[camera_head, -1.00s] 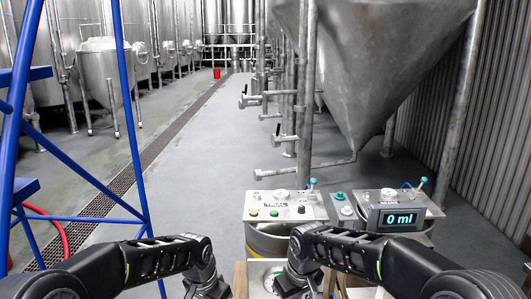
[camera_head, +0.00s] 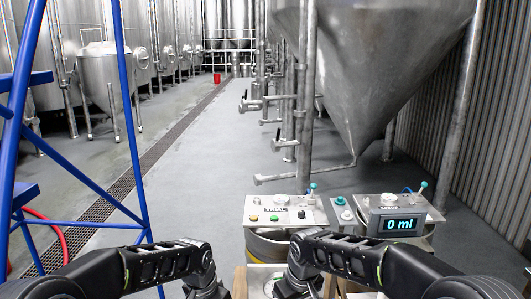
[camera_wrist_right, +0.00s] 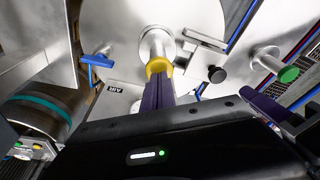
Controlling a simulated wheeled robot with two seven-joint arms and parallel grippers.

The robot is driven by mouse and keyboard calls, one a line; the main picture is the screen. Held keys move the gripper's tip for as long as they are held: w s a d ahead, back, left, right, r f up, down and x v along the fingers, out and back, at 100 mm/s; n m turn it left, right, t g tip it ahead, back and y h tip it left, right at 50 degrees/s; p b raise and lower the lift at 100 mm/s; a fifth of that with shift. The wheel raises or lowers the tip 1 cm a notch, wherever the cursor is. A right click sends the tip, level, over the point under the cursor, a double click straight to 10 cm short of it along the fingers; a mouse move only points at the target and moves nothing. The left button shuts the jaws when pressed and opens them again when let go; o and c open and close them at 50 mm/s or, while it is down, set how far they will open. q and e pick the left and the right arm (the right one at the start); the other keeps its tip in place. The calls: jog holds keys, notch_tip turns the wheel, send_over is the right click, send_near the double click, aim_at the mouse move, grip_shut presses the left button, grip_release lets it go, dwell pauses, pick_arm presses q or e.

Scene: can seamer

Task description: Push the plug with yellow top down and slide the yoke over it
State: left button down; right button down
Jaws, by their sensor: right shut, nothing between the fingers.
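In the right wrist view, a plug with a yellow top (camera_wrist_right: 157,67) stands out from a round metal plate. My right gripper (camera_wrist_right: 159,84) is shut and empty, its purple fingertips at the yellow top and seemingly touching it. A flat metal piece with a black knob, likely the yoke (camera_wrist_right: 190,42), lies beside the plug's stem; I see it beside, not over, the yellow top. A second plug with a green top (camera_wrist_right: 289,74) is at the right. A purple finger-like part, probably my left gripper (camera_wrist_right: 268,108), shows below it; its opening is unclear. In the head view both gripper tips are hidden.
A control panel with buttons (camera_head: 284,211) and a "0 ml" display (camera_head: 398,225) stand before me in the head view. A blue ladder frame (camera_head: 132,120) is at left, a large steel cone tank (camera_head: 360,70) behind.

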dwell(0.5)
jog(key=shift+r, duration=1.25)
pick_arm(q)
jog(key=shift+f, duration=0.1)
pick_arm(e)
jog(key=shift+f, duration=0.2)
